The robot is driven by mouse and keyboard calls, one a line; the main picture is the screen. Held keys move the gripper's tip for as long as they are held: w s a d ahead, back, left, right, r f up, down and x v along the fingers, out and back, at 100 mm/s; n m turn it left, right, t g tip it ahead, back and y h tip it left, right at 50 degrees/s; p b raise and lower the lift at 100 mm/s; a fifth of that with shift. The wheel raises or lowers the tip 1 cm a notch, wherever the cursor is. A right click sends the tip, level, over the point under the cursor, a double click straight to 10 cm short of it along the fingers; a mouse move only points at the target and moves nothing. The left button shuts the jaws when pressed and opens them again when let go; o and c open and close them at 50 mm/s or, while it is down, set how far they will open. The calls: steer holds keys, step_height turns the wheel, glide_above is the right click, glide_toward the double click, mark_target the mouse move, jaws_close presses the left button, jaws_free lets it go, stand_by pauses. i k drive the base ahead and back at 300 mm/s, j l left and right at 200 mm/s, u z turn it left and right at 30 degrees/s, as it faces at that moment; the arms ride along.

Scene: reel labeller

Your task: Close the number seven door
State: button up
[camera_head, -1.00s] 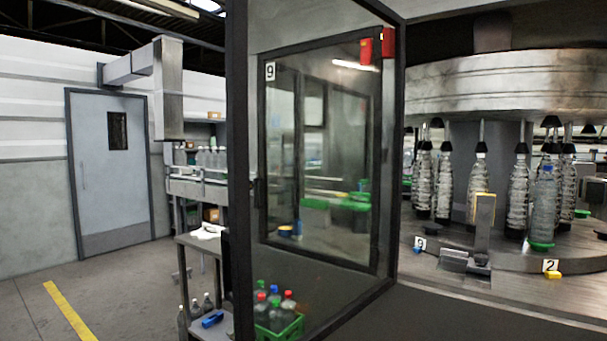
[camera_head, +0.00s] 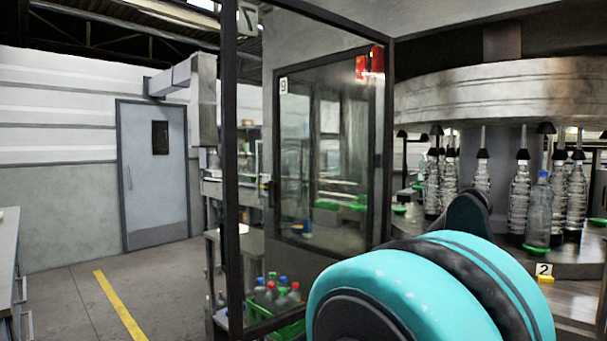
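The number seven door (camera_head: 233,180) is a tall glass panel in a dark frame. It stands open, swung out toward me, left of the machine opening. A reversed number 7 label (camera_head: 248,17) shows at its top left corner. Through its glass I see another framed panel labelled 9 (camera_head: 283,86). My turquoise and black arm fills the lower right, in front of the opening and right of the door. My gripper cannot be made out in this view.
Inside the opening, bottles (camera_head: 541,205) stand on a round carousel, with a number 2 tag (camera_head: 544,269) at its edge. A green crate of bottles (camera_head: 290,330) shows through the door glass. Clear floor and a yellow line (camera_head: 118,305) lie to the left.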

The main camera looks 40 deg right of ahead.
mark_target(382, 59)
steer(key=i+j+u, duration=0.3)
steer(key=i, duration=0.35)
steer(key=i+l+u, duration=0.1)
steer(key=i+u, duration=0.2)
steer(key=i, duration=0.35)
steer(key=i+z, duration=0.15)
steer(key=i, duration=0.35)
steer(key=i+j+z, duration=0.1)
steer(key=i, duration=0.4)
steer(key=i+j+z, duration=0.15)
steer(key=i, duration=0.4)
steer(key=z, duration=2.45)
steer(key=k+z, duration=0.1)
steer(key=z, duration=0.3)
steer(key=k+z, duration=0.1)
steer(key=z, duration=0.75)
steer(key=i+j+z, duration=0.1)
steer(key=j+z, duration=1)
steer(key=l, duration=0.05)
